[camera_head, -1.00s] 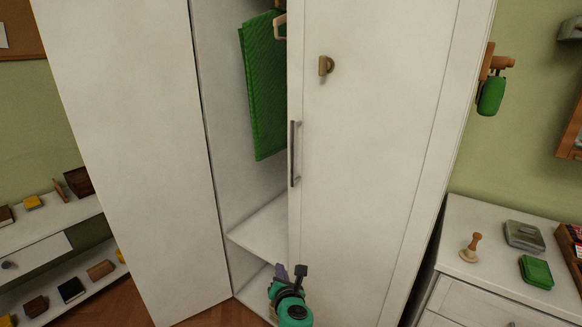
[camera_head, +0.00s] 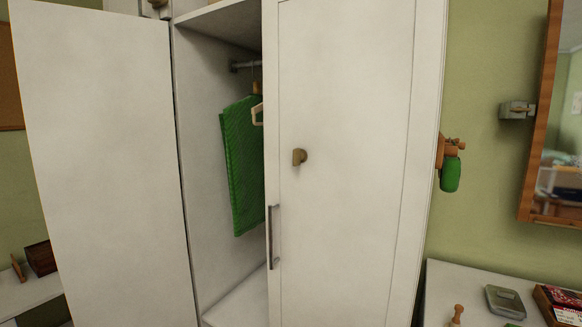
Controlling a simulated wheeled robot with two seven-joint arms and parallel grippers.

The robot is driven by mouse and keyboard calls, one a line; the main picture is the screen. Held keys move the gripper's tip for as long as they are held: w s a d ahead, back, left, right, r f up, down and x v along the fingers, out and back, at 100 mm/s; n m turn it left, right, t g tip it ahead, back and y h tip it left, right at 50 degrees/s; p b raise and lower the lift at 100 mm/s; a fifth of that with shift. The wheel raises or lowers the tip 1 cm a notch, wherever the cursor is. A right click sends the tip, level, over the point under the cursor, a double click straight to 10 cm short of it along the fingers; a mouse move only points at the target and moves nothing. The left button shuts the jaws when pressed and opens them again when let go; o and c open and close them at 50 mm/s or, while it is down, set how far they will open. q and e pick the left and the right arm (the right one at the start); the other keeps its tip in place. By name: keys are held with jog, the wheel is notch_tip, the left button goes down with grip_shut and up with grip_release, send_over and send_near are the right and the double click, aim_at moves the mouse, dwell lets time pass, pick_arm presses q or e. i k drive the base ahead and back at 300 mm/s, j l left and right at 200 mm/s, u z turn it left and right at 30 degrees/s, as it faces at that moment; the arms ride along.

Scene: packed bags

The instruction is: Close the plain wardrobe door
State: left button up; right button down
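The white wardrobe has a plain flat door (camera_head: 105,150) on the left, which stands swung open. The right door (camera_head: 345,160) has a framed panel, a bar handle (camera_head: 271,238) and a small brown hook (camera_head: 299,157), and it covers the right part of the wardrobe. Between the two doors the inside shows, with a green garment (camera_head: 242,165) hanging from a rail (camera_head: 246,65) and a pale shelf (camera_head: 240,305) low down. Neither of my grippers shows in this view.
On the right a white cabinet top (camera_head: 455,280) holds a grey-green tin (camera_head: 505,301) and a wooden stamp (camera_head: 457,315). A framed mirror (camera_head: 565,130) and a green bottle on a holder (camera_head: 450,174) are on the right. A low shelf (camera_head: 30,293) stands left of the plain door.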

aim_at(96, 86)
jog(key=i+j+z, duration=0.15)
jog(key=j+z, duration=0.2)
jog(key=j, duration=0.45)
jog(key=j+z, duration=0.35)
jog(key=j, duration=0.4)
jog(key=j+z, duration=0.35)
jog(key=j, duration=0.45)
